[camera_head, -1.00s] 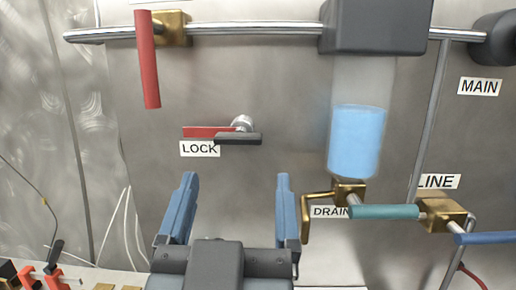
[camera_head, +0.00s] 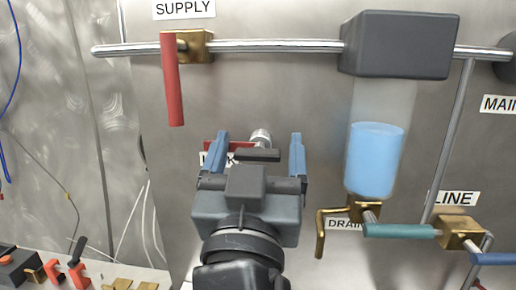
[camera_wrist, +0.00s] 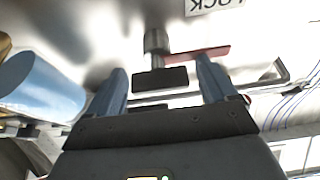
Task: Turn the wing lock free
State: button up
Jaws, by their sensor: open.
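The wing lock (camera_head: 259,153) sits on the steel panel, with a dark bar, a red strip and a round metal stem. Its LOCK label is mostly hidden behind my gripper. My gripper (camera_head: 260,150) is open, its two blue fingers on either side of the lock in the head view. In the wrist view the lock's dark bar (camera_wrist: 160,78) shows between and ahead of the fingertips (camera_wrist: 160,75), with the stem above it and the red strip to the right. I cannot tell whether either finger touches it.
A red SUPPLY handle (camera_head: 173,80) hangs at upper left on a horizontal pipe (camera_head: 270,46). A filter bowl with blue liquid (camera_head: 374,160) is to the right. The brass DRAIN lever (camera_head: 321,232) and teal LINE handle (camera_head: 399,231) are at lower right. Small parts lie at lower left.

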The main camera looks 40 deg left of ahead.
jog(key=shift+c, duration=0.3)
jog(key=c, duration=0.9)
